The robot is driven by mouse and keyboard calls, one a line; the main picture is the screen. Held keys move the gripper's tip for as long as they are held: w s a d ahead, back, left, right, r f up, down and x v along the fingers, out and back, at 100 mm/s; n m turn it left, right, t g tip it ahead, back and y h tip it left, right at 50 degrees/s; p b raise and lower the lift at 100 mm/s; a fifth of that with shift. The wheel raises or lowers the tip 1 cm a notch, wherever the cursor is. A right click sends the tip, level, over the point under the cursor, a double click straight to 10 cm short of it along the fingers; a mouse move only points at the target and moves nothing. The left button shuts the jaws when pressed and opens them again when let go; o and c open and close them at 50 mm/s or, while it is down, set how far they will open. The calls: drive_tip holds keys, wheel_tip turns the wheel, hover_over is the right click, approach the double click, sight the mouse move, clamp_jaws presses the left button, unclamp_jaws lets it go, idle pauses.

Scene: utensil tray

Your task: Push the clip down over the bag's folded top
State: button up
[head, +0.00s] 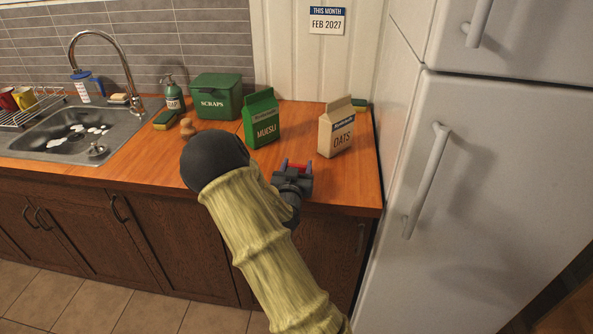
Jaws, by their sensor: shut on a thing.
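My gripper (298,166) is over the front part of the wooden counter, shut on a small red thing that looks like the clip (297,167). The clip is mostly hidden by the gripper. A green MUESLI bag (263,122) stands upright behind and left of the gripper. A beige OATS bag (336,130) stands upright behind and right of it. Both bags have narrow, ridged tops, and no clip shows on either. The clip appears apart from both bags and lower in the picture than their tops.
The wooden counter (350,185) ends at the white fridge (480,190) on the right. A green SCRAPS bin (216,97), a soap bottle (174,94), a sponge (166,120) and a small wooden object (187,128) stand left of the bags.

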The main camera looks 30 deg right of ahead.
drive_tip(key=shift+a+r, duration=0.1)
drive_tip(key=shift+r, duration=0.05)
drive_tip(key=shift+s+r, duration=0.15)
drive_tip(key=shift+r, duration=0.05)
wheel_tip(320, 180, up, 6)
drive_tip(key=shift+r, duration=0.25)
drive_tip(key=b+v, duration=1.4)
drive_tip(key=v, duration=0.5)
drive_tip(key=shift+s, duration=0.35)
drive_tip(key=shift+a, duration=0.1)
drive_tip(key=shift+s, duration=0.15)
drive_tip(key=shift+f, duration=0.1)
